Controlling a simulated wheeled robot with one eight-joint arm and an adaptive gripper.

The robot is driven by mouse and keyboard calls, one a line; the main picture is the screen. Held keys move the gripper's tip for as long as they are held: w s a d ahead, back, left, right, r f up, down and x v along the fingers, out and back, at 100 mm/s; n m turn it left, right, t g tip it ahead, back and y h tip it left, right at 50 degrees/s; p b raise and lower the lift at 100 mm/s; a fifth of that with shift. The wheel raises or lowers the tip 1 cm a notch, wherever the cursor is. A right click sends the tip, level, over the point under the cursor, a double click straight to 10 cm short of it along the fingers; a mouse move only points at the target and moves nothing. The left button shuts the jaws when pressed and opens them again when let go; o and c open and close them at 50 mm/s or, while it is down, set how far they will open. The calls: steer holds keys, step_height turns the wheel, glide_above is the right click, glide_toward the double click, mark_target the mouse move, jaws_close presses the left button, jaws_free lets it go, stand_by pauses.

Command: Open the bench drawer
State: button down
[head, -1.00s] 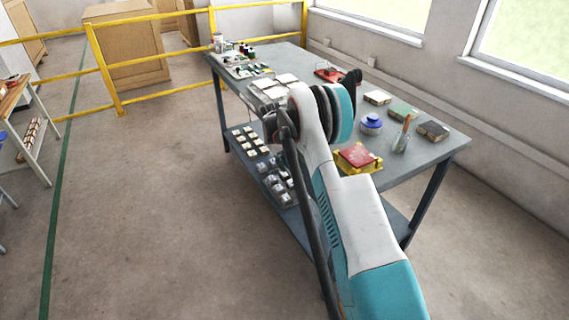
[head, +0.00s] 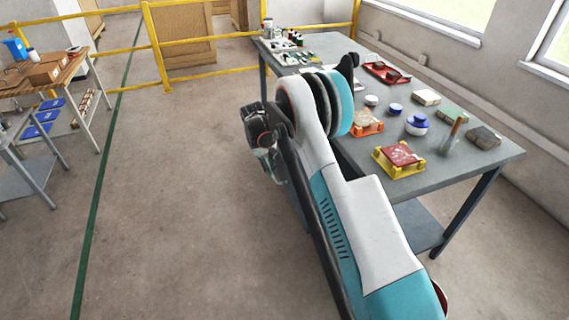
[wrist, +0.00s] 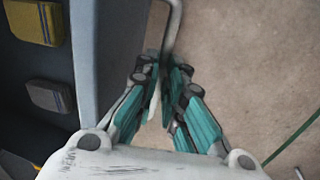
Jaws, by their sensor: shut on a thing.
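The grey bench (head: 490,155) stands right of centre in the head view, its near side covered by my arm. My gripper (wrist: 165,88) shows in the wrist view with its teal fingers closed around a thin grey metal bar handle (wrist: 173,30). In the head view only its dark wrist end shows, left of the bench; the fingers and handle cannot be made out. A blue-grey bench panel (wrist: 84,60) runs beside the gripper in the wrist view. The drawer itself is mostly hidden, so I cannot tell how far it is out.
A yellow stand with a red tile (head: 400,158), a blue-lidded jar (head: 417,124) and a red tray (head: 388,72) are on the bench. Yellow railing (head: 205,50) runs behind. Floor (head: 180,190) to the left is clear; a wooden table (head: 60,65) stands farther left.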

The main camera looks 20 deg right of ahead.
steer(key=shift+a, duration=1.55)
steer(key=c, duration=1.7)
jaws_free()
steer(key=r, duration=0.4)
steer(key=a+r, duration=0.1)
steer(key=r, duration=0.3)
steer(key=a+r, duration=0.1)
steer(key=r, duration=0.2)
steer(key=shift+a+r, duration=0.1)
steer(key=shift+r, duration=0.3)
